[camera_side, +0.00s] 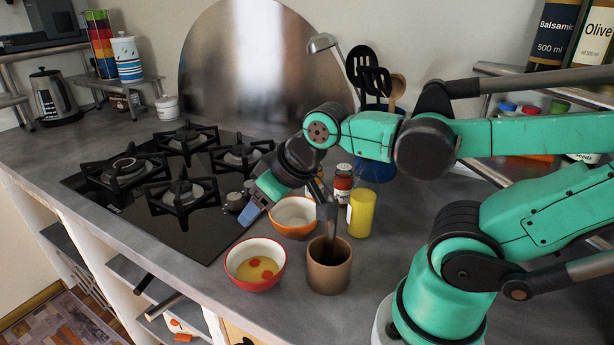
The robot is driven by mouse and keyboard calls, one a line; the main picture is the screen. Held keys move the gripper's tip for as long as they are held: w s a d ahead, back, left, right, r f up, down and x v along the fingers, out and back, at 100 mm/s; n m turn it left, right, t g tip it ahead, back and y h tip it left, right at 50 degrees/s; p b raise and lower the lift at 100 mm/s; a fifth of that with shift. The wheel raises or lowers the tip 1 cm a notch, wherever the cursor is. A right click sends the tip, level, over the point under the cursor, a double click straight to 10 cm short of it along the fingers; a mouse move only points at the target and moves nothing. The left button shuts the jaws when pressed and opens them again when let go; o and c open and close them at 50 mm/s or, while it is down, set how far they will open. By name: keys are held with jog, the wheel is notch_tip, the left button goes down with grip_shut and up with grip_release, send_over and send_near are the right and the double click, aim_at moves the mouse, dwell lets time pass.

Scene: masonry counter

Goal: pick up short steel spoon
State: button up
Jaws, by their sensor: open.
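I cannot make out a short steel spoon for certain. A grey upright piece (331,238) stands in the brown cup (328,277); I cannot tell whether it is a spoon handle or part of my far finger. A steel ladle-like utensil (322,43) leans from the blue utensil crock (376,165) behind my arm. My gripper (289,212) is open above the bowls, pointing down, with a blue-tipped finger on the left and a dark finger on the right over the cup. I see nothing held between the fingers.
A red-rimmed bowl (254,277) and an orange bowl (292,230) stand left of the cup. A yellow container (360,222) and a red jar (342,184) stand behind it. The gas hob (206,224) lies to the left. Counter in front of the cup is clear.

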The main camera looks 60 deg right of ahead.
aim_at(335, 198)
jog(key=shift+o, duration=0.3)
dwell(0.4)
jog(key=s+d+g, duration=0.1)
jog(key=s+g, duration=0.1)
jog(key=s, duration=0.1)
jog(key=s+d+r+n+g, duration=0.1)
jog(key=s+d, duration=0.1)
jog(key=s, duration=0.1)
jog(key=s+d+r+n+g, duration=0.1)
jog(key=s+d+g, duration=0.1)
jog(key=s, duration=0.1)
jog(key=shift+r+g, duration=0.2)
jog(key=shift+g, duration=0.1)
jog(key=shift+f, duration=0.1)
jog(key=shift+w+f, duration=0.15)
jog(key=shift+f, duration=1.15)
jog(key=shift+w+f, duration=0.1)
jog(key=shift+f, duration=1.2)
grip_shut()
